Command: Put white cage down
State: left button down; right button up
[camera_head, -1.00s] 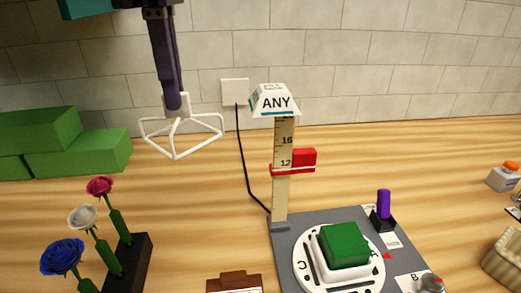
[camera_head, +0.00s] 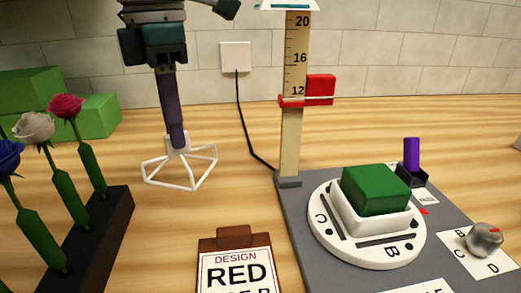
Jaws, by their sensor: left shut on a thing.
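The white cage (camera_head: 179,176) is an open wire frame with a small white block on top, left of centre in the head view. My left gripper (camera_head: 177,132) comes down from above and is shut on the cage's top block. The cage is upright, with its lower ring close above or on the wooden table (camera_head: 225,205); I cannot tell whether it touches. My right gripper is not in view.
Right of the cage stands a grey station (camera_head: 300,240) with a wooden ruler post (camera_head: 292,130), a red slider (camera_head: 320,90), a white dial (camera_head: 335,240) and a green block (camera_head: 377,188). Flowers in a black holder (camera_head: 105,235) stand left. A clipboard (camera_head: 236,262) lies in front.

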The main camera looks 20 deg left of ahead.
aim_at(180, 152)
pick_arm(q)
notch_tip(180, 152, down, 5)
jog(key=b, duration=0.3)
jog(key=shift+r, duration=0.25)
jog(key=c, duration=1.4)
grip_release()
jog(key=shift+f, duration=0.2)
jog(key=o, duration=0.5)
jog(key=shift+c, duration=0.2)
jog(key=shift+r, duration=0.1)
